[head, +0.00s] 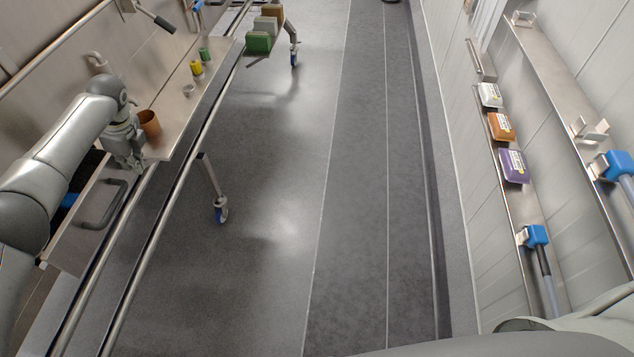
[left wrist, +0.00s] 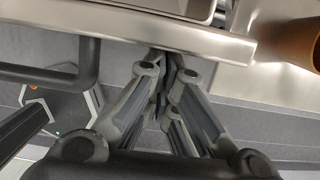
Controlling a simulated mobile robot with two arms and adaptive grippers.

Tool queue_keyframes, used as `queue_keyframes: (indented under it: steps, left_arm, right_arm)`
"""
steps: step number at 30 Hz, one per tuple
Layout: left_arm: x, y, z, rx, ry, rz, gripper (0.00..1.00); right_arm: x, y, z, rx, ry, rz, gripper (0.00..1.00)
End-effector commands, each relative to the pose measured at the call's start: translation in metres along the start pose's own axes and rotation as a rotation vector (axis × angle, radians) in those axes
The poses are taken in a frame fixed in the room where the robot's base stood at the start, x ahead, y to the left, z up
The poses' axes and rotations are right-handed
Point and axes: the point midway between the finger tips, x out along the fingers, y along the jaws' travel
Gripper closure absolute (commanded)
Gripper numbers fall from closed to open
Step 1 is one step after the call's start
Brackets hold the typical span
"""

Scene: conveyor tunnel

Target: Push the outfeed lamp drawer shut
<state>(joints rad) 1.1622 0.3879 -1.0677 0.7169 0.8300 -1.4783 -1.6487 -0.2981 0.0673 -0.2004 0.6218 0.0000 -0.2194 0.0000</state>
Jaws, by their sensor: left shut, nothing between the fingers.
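The outfeed lamp drawer (head: 75,235) is at the left in the head view, a steel front with a dark grey bar handle (head: 103,205). It stands open, with a dark inside and something blue partly hidden behind my left arm. My left gripper (head: 136,166) is shut and empty, at the far end of the drawer front, beside the handle. In the left wrist view, the shut fingertips (left wrist: 164,62) are close to a steel edge (left wrist: 150,28), and the handle (left wrist: 62,78) is at the left. I cannot tell whether they touch. My right gripper is not in view.
A brown cup (head: 149,123) stands on the steel counter (head: 175,115) just beyond my left gripper. Yellow (head: 196,68) and green (head: 204,54) items are farther along. Steel rails (head: 150,235) run along the counter front. The floor in the middle is clear. Packs (head: 501,127) lie on a right wall shelf.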

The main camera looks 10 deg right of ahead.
Motion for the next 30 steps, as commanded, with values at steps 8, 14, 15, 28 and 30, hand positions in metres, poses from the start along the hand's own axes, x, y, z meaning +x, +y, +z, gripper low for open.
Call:
queue_keyframes:
  steps: [8,14,15,28,30]
  left_arm:
    - [0.006,0.001,0.024,-0.002,-0.002,-0.001,1.00]
    - [0.006,0.001,0.027,-0.001,-0.002,-0.002,1.00]
    - [0.005,0.001,0.027,-0.001,-0.002,-0.002,1.00]
    - [0.002,0.001,0.022,0.000,-0.001,-0.001,1.00]
    - [-0.001,0.000,0.018,0.000,-0.001,-0.002,1.00]
  right_arm:
    - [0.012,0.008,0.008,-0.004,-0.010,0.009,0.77]
    - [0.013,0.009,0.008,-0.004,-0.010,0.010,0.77]
    - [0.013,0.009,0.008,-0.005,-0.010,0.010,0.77]
    - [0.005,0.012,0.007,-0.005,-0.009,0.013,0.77]
    - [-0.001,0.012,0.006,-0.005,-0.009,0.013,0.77]
